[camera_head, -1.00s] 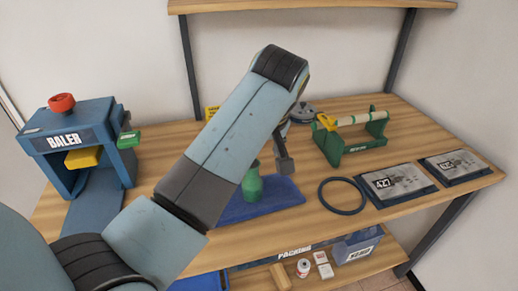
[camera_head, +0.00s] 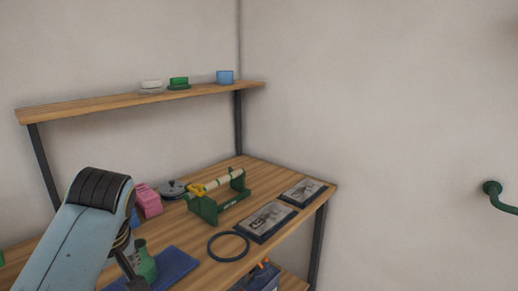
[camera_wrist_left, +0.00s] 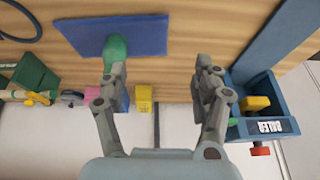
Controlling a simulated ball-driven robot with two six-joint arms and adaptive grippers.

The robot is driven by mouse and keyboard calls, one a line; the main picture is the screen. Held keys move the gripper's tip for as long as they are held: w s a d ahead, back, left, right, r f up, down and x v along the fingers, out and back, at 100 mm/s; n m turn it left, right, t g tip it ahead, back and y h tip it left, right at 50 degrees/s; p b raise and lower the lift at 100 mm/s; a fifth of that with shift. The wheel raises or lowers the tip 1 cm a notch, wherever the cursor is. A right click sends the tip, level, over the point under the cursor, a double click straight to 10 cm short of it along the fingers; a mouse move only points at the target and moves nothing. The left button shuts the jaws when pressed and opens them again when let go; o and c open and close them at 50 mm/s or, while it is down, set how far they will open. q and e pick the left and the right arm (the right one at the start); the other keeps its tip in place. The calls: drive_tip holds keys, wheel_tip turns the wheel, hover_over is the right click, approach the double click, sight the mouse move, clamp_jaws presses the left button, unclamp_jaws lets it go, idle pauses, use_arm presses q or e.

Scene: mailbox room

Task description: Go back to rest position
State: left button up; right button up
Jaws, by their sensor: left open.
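My left arm comes in at the lower left of the head view, and its gripper (camera_head: 130,272) is partly hidden and close to the bottom edge. In the left wrist view my left gripper (camera_wrist_left: 160,64) has its two fingers spread wide, with nothing between them. A green vessel (camera_head: 146,262) stands on a blue mat (camera_head: 178,262) beside the gripper. In the left wrist view the vessel (camera_wrist_left: 115,48) shows just past the tip of one finger, and I cannot tell whether they touch. My right gripper is not in view.
The wooden bench holds a green roll stand (camera_head: 217,198), a dark ring (camera_head: 228,246), two framed plates (camera_head: 264,221) and a pink item (camera_head: 147,200). A shelf (camera_head: 120,103) hangs above. A blue baler (camera_wrist_left: 262,108) shows in the left wrist view. A green wall handle (camera_head: 492,188) is at right.

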use_arm(q)
drive_tip(key=s+r+m+t+h, duration=0.1)
drive_tip(key=s+r+m+h, duration=0.15)
drive_tip(key=s+m, duration=1.55)
drive_tip(key=s+a+f+n+b, duration=0.1)
drive_tip(key=s+f+n+b, duration=0.2)
drive_tip(key=f, duration=0.9)
drive_tip(key=s+a+f+n+g+b, duration=0.15)
drive_tip(key=f+b, duration=0.25)
drive_tip(key=f, duration=0.8)
drive_tip(key=s+f+n+b, duration=0.3)
drive_tip(key=s+f, duration=0.1)
drive_tip(key=f, duration=0.9)
drive_tip(key=s+f+b, duration=0.5)
drive_tip(key=s+f, duration=0.4)
drive_tip(key=f, duration=0.4)
drive_tip(key=s+a+f+g+b, duration=0.1)
drive_tip(key=s+f+b, duration=0.4)
drive_tip(key=s+f, duration=0.4)
wheel_tip(320, 180, down, 5)
drive_tip(key=shift+s+a+r, duration=0.1)
drive_tip(key=shift+s+a, duration=0.15)
drive_tip(key=shift+s, duration=0.15)
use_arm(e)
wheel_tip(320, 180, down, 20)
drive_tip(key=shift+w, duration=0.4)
